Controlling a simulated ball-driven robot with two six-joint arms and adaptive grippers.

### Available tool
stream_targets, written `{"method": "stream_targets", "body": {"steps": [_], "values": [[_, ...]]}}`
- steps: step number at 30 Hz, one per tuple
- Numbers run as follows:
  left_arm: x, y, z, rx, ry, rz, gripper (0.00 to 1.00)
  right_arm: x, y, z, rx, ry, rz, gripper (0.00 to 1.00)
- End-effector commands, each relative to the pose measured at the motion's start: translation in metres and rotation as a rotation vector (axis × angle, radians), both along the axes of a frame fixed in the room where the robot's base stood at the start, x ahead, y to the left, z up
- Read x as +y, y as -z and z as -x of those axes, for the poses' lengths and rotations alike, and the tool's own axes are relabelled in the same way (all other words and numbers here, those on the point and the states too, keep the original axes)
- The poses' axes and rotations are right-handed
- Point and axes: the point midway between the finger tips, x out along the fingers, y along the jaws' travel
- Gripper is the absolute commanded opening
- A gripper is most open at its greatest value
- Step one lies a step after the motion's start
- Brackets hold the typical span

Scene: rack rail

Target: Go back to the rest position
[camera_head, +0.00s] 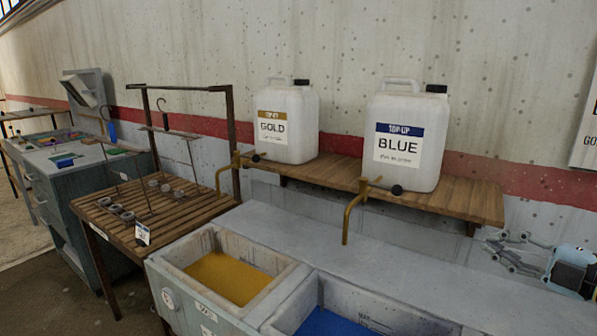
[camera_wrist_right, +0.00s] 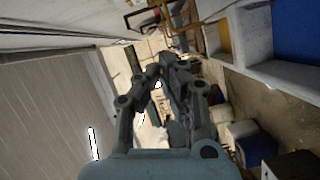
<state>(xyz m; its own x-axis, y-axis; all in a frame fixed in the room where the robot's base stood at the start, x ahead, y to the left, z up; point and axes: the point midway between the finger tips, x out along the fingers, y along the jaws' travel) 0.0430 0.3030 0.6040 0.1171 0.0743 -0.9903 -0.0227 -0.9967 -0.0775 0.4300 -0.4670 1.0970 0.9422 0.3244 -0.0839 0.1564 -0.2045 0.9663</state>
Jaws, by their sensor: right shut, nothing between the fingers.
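My right gripper (camera_head: 494,250) shows at the right edge of the head view, over the grey ledge behind the tanks. Its fingers point left and are shut with nothing between them. In the right wrist view the gripper (camera_wrist_right: 163,78) fills the middle, its fingers close together and empty. It is apart from the jugs and the tanks. My left gripper is in neither view.
A wooden wall shelf (camera_head: 480,207) holds a GOLD jug (camera_head: 288,120) and a BLUE jug (camera_head: 403,140), with brass taps. Below are a yellow-filled tank (camera_head: 228,278) and a blue-filled tank (camera_head: 325,322). A slatted table (camera_head: 185,208) with a rack frame (camera_head: 231,130) stands left.

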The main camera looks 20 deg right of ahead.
Motion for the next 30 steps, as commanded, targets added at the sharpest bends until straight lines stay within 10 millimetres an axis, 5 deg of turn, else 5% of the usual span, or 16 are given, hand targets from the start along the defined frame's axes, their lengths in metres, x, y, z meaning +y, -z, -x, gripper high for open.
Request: {"method": "stream_targets", "body": {"steps": [8, 17, 24, 30], "values": [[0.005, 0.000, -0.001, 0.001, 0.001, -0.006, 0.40, 0.026, 0.029, 0.005, 0.135, 0.095, -0.097, 0.00], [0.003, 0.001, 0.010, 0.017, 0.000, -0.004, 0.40, 0.077, 0.073, 0.028, 0.403, 0.304, -0.286, 0.00], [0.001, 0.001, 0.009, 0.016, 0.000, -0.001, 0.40, 0.137, 0.094, 0.085, 0.737, 0.625, -0.538, 0.00], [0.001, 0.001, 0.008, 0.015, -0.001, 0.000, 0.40, 0.163, 0.089, 0.131, 0.918, 0.834, -0.672, 0.00]]}}
